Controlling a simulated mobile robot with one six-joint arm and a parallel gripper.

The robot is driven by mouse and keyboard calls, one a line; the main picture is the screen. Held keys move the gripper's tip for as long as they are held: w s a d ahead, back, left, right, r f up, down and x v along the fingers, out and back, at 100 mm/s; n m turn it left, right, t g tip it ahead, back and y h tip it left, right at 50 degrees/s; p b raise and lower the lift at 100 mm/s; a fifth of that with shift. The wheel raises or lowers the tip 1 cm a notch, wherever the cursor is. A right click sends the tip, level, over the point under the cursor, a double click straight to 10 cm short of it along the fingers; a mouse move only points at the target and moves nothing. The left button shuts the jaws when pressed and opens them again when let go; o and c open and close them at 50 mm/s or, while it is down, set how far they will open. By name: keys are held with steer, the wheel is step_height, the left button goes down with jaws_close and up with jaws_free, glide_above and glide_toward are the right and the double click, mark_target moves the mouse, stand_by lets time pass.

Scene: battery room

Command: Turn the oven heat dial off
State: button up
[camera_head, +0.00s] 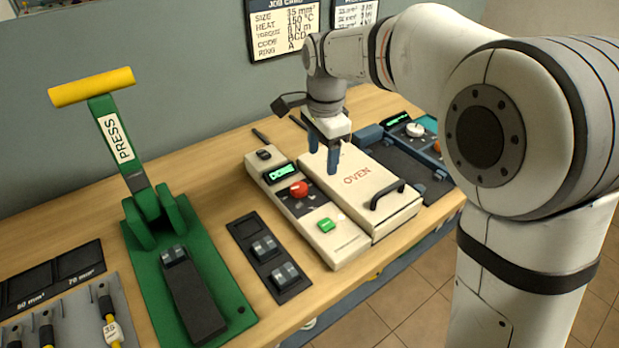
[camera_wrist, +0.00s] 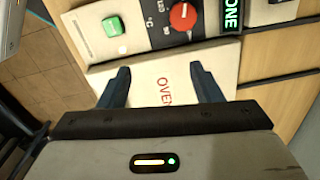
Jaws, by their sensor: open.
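The oven (camera_head: 385,205) is a cream box with a black handle and a red "OVEN" label on its lid. Its control panel (camera_head: 335,238) lies along its left side. The red heat dial (camera_head: 298,188) sits on that panel by a green "DONE" display (camera_head: 281,172) and a green button (camera_head: 326,225). In the wrist view the red dial (camera_wrist: 183,16) shows at the top, beyond the fingertips, with a pale pointer mark. My gripper (camera_head: 323,158) is open and empty above the oven lid, right of the dial. Its blue fingers (camera_wrist: 160,85) straddle the OVEN label in the wrist view.
A green press (camera_head: 190,270) with a yellow-handled lever stands to the left. A black tray (camera_head: 268,258) with small metal parts lies between press and oven. A blue-framed device (camera_head: 405,150) stands right of the oven. Job cards (camera_head: 283,27) hang on the wall.

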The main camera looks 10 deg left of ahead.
steer(key=m, duration=0.1)
glide_above(300, 187)
step_height(300, 187, down, 3)
steer(key=shift+f+b, duration=0.1)
steer(key=shift+b, duration=0.25)
steer(key=shift+m, duration=0.3)
step_height(300, 187, down, 8)
steer(key=shift+a+r, duration=0.1)
steer(key=shift+r, duration=0.15)
steer(key=shift+c, duration=0.2)
steer(key=c, duration=0.9)
steer(key=shift+d, duration=0.25)
steer(key=shift+c, duration=0.3)
steer(key=shift+a, duration=0.1)
